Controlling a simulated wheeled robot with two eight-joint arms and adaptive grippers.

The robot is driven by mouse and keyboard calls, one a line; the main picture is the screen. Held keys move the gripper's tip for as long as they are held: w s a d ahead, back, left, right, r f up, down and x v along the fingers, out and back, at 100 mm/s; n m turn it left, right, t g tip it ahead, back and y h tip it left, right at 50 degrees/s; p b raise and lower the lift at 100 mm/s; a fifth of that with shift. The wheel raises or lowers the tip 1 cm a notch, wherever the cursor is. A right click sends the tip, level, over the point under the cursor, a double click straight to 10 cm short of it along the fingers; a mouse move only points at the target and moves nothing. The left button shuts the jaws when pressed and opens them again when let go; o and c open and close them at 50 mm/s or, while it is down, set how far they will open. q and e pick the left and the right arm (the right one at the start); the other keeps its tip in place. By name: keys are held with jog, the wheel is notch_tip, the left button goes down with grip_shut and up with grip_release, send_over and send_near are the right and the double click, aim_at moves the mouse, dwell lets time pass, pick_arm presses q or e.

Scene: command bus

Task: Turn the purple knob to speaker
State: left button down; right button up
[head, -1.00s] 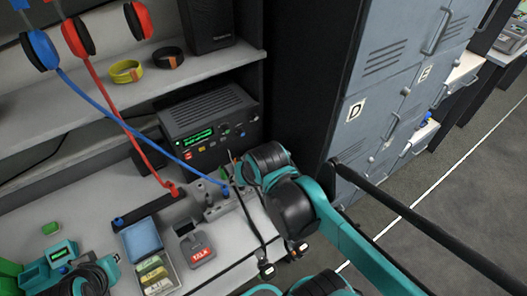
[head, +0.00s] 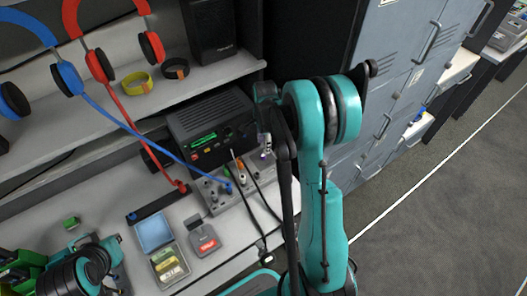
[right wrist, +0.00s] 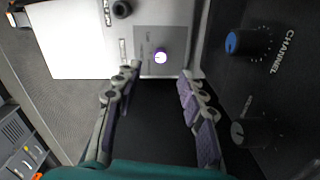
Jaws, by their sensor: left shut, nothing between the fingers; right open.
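The small purple knob (right wrist: 161,56), with a pale top, stands on a grey plate in the right wrist view. Its pointer setting and the labels beside it are too small to read. My right gripper (right wrist: 155,78) is open, with one finger on each side below the knob and nothing between them. In the head view my right gripper (head: 264,147) is over the right end of the grey control panel (head: 215,196); I cannot make out the knob there.
A black radio (head: 212,125) with a green display stands behind the panel. A blue-lidded box (head: 154,232) and a grey unit with a red label (head: 203,240) lie in front. Blue and red headset cables cross the desk. Grey lockers (head: 395,75) stand to the right.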

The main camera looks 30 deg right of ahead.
aim_at(263, 156)
notch_tip(263, 156, down, 7)
jog(key=shift+w+f+b, duration=0.1)
jog(key=shift+b, duration=0.7)
grip_shut()
